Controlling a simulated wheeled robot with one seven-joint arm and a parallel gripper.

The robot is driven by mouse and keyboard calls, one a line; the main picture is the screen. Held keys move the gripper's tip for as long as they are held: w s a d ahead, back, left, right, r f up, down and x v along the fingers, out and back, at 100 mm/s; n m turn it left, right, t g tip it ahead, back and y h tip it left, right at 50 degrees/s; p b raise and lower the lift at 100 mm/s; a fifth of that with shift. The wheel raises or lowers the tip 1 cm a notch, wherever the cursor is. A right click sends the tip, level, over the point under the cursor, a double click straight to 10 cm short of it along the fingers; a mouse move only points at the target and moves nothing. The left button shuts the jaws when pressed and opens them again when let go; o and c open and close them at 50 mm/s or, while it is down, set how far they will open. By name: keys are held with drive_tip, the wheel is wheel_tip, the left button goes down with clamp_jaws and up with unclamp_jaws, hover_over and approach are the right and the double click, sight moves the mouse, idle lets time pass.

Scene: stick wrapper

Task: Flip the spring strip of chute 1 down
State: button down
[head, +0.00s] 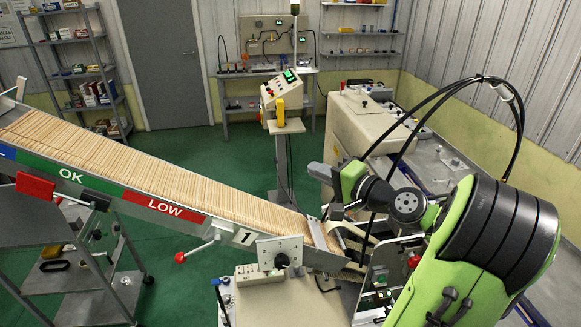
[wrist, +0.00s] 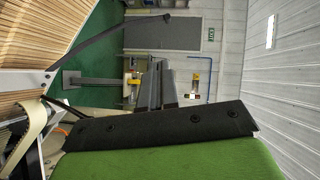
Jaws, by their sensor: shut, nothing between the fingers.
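Chute 1 (head: 180,212) slopes down from upper left to the middle in the head view, filled with rows of pale wooden sticks. It bears blue, green OK and red LOW bands and a "1" plate (head: 243,237) near its lower end. My gripper (head: 322,172) is shut and empty, above and right of that end. In the wrist view my gripper (wrist: 160,85) shows as dark fingers, apart from the sticks at left. A thin dark strip (wrist: 110,41) slants beside the sticks; it looks like the spring strip, raised off them.
A cream curved band (wrist: 32,125) lies near the chute end. A red-knobbed lever (head: 195,250) and a plate with a black knob (head: 281,255) stand in front of the chute. A control panel (head: 282,88) on a post stands behind. Black hoses loop above my arm.

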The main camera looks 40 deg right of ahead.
sight(278, 171)
drive_tip(key=w+a+f, duration=0.1)
drive_tip(key=w+a, duration=0.2)
drive_tip(key=w, duration=0.2)
drive_tip(key=shift+w+a+p, duration=0.3)
drive_tip(key=shift+w+p, duration=0.1)
drive_tip(key=shift+p, duration=0.05)
drive_tip(key=shift+f, duration=0.1)
